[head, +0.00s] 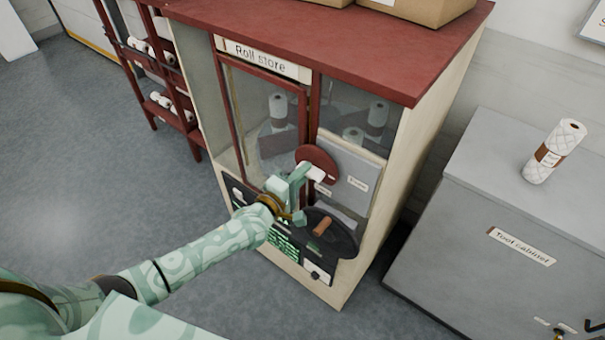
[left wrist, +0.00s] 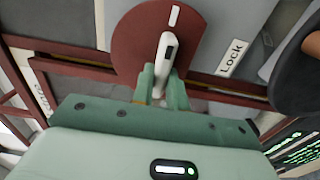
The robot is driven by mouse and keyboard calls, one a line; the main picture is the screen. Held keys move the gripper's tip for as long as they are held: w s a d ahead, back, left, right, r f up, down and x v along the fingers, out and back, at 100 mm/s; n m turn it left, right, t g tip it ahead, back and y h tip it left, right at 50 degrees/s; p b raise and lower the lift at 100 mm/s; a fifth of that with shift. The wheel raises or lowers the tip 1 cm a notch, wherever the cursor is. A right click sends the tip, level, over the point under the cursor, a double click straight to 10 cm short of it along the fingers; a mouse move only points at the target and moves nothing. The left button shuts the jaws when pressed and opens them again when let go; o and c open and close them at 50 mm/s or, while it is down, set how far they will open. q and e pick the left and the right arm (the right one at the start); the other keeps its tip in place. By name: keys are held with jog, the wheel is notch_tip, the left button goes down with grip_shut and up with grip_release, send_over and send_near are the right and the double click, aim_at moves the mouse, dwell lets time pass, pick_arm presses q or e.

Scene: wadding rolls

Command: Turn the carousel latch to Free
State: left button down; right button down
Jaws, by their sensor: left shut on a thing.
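The carousel latch is a dark red disc (head: 318,157) with a white lever (head: 312,172) on the front of the roll store. My left gripper (head: 297,180) is shut on this lever. In the left wrist view, both fingers (left wrist: 162,88) sit on either side of the white lever (left wrist: 167,50) in front of the red disc (left wrist: 137,45). A short white mark (left wrist: 175,15) on the disc is roughly in line with the lever. A "Lock" label (left wrist: 231,58) is right of the disc there. I cannot read a "Free" label. My right gripper is not in view.
A black round plate (head: 343,238) with an orange-brown handle (head: 322,226) is just below the latch. A glazed door (head: 236,112) is left of it. Rolls (head: 377,114) stand behind glass. A grey tool cabinet (head: 480,215) stands right; floor is free at left.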

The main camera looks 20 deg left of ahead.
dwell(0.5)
pick_arm(q)
jog(key=c, duration=1.4)
grip_release()
jog(key=v, duration=1.6)
jog(key=shift+s, duration=0.2)
